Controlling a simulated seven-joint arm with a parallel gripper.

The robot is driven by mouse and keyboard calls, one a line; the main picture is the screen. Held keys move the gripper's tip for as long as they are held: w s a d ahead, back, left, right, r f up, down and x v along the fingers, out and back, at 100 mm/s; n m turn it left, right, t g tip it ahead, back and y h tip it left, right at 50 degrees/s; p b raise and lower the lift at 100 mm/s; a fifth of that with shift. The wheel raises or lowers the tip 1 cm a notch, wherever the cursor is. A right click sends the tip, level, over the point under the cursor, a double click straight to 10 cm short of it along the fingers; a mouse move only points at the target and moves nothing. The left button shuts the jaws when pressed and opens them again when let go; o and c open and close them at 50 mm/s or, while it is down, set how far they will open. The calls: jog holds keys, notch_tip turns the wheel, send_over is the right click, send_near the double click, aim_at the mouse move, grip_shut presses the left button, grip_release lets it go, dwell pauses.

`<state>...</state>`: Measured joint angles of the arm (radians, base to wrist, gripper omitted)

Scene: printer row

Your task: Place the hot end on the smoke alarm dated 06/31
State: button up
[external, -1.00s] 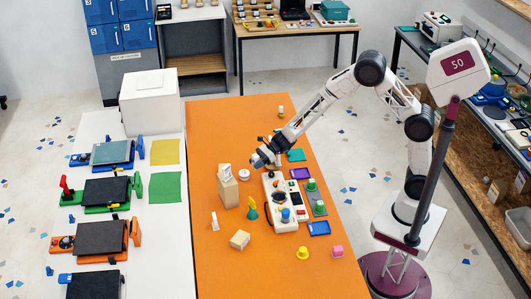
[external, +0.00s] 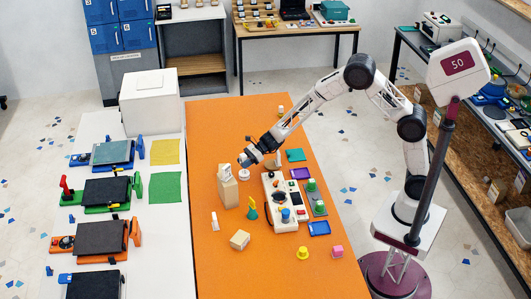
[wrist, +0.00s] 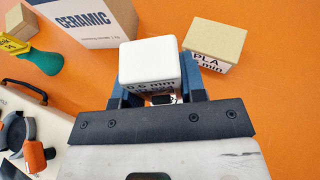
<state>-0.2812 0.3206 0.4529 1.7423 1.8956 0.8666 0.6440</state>
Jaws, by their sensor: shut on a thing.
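My gripper (external: 245,160) points down-left over the orange table, beside the tan carton. In the wrist view its blue fingers (wrist: 160,92) are shut on a white rounded block marked "0.6 mm" (wrist: 150,62), which looks like the hot end.
The tan carton marked "CERAMIC" (wrist: 95,22) stands close by. A beige block marked "PLA" (wrist: 214,44) is just beyond the held block. Orange table is clear at the far left.

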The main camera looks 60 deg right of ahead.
aim_at(244, 172)
jog(key=shift+f, duration=1.7)
jog(key=shift+f, duration=0.15)
jog(key=o, duration=1)
jog(key=shift+c, duration=0.2)
jog(key=shift+s+d+r, duration=0.1)
jog(key=shift+d+r, duration=0.05)
jog(key=shift+r, duration=0.1)
jog(key=v, duration=1.1)
jog(key=shift+s+d, duration=0.15)
jog(key=shift+d, duration=0.1)
jog(key=shift+r, duration=0.15)
